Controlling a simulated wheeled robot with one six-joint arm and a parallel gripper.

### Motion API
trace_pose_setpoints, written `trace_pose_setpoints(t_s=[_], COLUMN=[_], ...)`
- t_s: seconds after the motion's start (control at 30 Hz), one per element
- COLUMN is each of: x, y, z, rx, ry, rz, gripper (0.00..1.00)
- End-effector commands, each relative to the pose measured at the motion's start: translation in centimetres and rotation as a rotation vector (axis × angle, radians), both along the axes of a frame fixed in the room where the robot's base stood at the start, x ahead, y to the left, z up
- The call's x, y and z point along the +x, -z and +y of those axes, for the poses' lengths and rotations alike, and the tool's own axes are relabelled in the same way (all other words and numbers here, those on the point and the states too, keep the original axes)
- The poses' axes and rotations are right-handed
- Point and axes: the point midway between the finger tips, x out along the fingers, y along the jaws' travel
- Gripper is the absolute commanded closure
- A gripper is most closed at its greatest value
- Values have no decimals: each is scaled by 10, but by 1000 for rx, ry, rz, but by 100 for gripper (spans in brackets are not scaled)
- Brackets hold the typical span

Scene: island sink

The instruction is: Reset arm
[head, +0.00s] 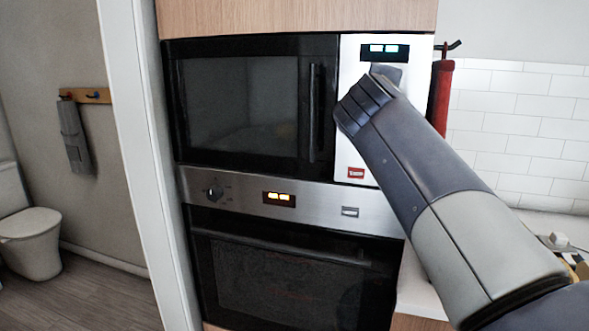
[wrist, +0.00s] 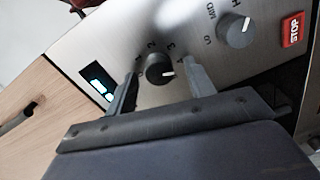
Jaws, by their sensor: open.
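My gripper (wrist: 163,78) is open in the wrist view, its two fingers apart on either side of a dark round knob (wrist: 158,69) on the microwave's control panel. I cannot tell whether the fingers touch the knob. In the head view my arm reaches in from the lower right, in front of the white microwave panel (head: 357,153); the fingers are not clear there. A second knob (wrist: 235,31) and a red STOP button (wrist: 293,30) sit farther right in the wrist view. A lit display (wrist: 96,83) is to the left.
The microwave door (head: 240,105) is shut, with a vertical handle (head: 314,112). A shut oven (head: 290,280) is below it. A red cloth (head: 441,95) hangs right of the panel. A counter (head: 425,290) is at lower right. Open floor (head: 90,290) lies at left.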

Motion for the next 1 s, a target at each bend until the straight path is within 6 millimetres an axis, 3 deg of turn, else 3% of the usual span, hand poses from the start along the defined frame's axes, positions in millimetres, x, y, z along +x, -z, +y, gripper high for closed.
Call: trace_pose_setpoints(t_s=[0.6, 1.0], x=[0, 0], y=[-3, 1], z=[1, 1], rx=[-708, -900], ry=[-2, -1], rz=[231, 291], gripper=[49, 49])
